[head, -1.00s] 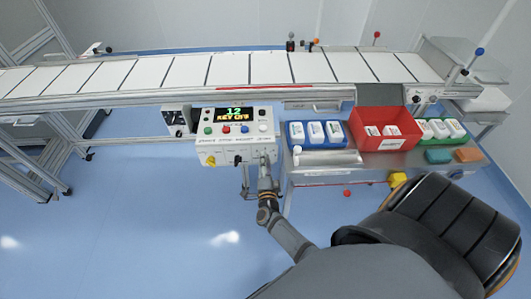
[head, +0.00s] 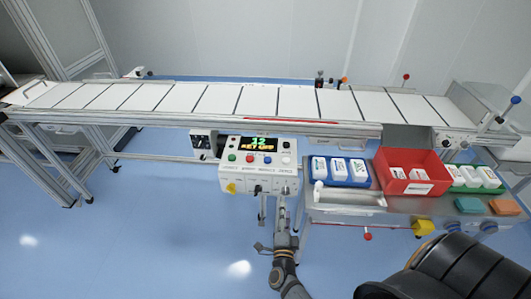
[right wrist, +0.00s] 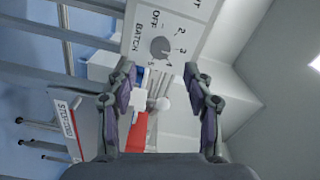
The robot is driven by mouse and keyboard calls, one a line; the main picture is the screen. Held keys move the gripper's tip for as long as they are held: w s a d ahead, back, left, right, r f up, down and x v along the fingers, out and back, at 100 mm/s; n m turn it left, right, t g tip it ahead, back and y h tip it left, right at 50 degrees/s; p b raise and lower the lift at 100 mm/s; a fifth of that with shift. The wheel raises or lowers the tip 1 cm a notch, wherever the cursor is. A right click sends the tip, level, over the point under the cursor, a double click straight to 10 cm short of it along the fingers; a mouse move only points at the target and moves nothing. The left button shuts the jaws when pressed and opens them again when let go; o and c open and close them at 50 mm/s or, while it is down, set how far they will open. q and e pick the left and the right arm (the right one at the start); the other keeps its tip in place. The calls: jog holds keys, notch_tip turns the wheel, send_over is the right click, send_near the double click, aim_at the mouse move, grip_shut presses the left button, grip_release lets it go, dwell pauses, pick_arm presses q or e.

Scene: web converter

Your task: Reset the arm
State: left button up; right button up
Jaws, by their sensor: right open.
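My right gripper (head: 283,222) is just below the front of the white control box (head: 240,180) in the head view. In the right wrist view its two fingers (right wrist: 159,78) are apart with nothing held between them. A grey rotary knob (right wrist: 160,48) marked BATCH, with OFF and numbers around it, is beyond the fingertips, apart from them. The box's display (head: 250,144) shows 12 and a line that seems to read KEY OFF. Coloured buttons, a yellow knob (head: 231,188) and a dark knob (head: 258,190) are on the box. My left gripper is out of view.
A long conveyor (head: 200,98) runs behind the box. To the right, a metal table (head: 340,215) holds a blue tray (head: 322,178), a red bin (head: 410,187), a green tray and sponge-like blocks. A metal frame stands at left. The blue floor in front is clear.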

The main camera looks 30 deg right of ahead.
jog(key=s+a+f+n+g+y, duration=0.2)
jog(key=s+a+f+n+y, duration=0.15)
jog(key=f+n, duration=0.45)
jog(key=s+a+f+n+g+y, duration=0.2)
jog(key=s+f+n+y, duration=0.25)
jog(key=f, duration=0.85)
jog(key=s+d+f+n+g, duration=0.1)
jog(key=s+f+n+g, duration=0.2)
jog(key=s, duration=0.6)
jog(key=s+d+f+n+g, duration=0.2)
jog(key=s+f, duration=0.4)
jog(key=s, duration=0.3)
jog(key=s+d+f+n+g, duration=0.2)
jog(key=s+f+n+g, duration=0.2)
jog(key=s, duration=0.4)
jog(key=shift+s+d+f+g, duration=0.25)
jog(key=shift+s+f+g, duration=0.15)
jog(key=shift+f+g, duration=0.15)
